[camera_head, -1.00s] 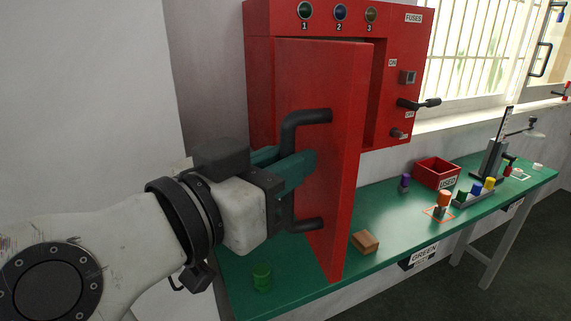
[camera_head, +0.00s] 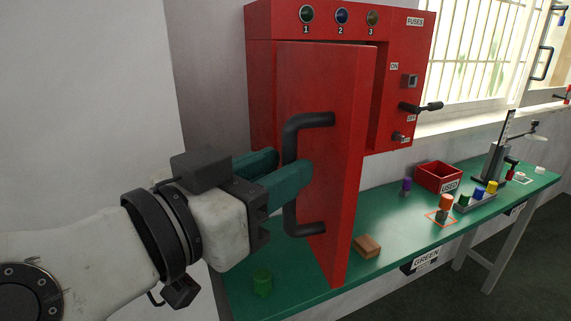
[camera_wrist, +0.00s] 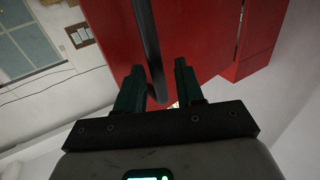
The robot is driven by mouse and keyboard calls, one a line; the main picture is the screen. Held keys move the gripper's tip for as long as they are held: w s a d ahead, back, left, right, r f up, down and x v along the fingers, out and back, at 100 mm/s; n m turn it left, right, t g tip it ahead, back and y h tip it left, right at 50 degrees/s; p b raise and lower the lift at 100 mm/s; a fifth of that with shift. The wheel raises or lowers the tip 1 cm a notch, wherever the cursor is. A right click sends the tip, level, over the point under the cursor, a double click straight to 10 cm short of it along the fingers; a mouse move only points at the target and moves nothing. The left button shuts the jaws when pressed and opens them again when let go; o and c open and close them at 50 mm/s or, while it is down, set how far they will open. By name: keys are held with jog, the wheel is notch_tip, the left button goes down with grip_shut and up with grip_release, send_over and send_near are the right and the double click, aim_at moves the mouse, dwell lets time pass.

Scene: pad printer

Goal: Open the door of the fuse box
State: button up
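The red fuse box (camera_head: 262,80) hangs on the wall above the green table. Its red door (camera_head: 345,190) stands partly open, swung out toward me. The door's black handle (camera_head: 290,150) is a vertical bar on the door's outer face. My gripper (camera_head: 293,170) has its green fingers spread, one on each side of the handle's bar near its middle. In the wrist view the dark bar (camera_wrist: 147,45) runs between the two fingertips (camera_wrist: 160,75), with a gap to each finger. The box's inside is mostly hidden behind the door.
The green table (camera_head: 400,225) runs below the box. A red USED bin (camera_head: 438,177) stands further right. A black lever (camera_head: 420,107) juts from the box's right side.

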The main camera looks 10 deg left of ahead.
jog(key=v, duration=0.8)
jog(key=shift+s+a+b, duration=0.2)
jog(key=shift+s+b, duration=0.1)
jog(key=shift+b, duration=0.05)
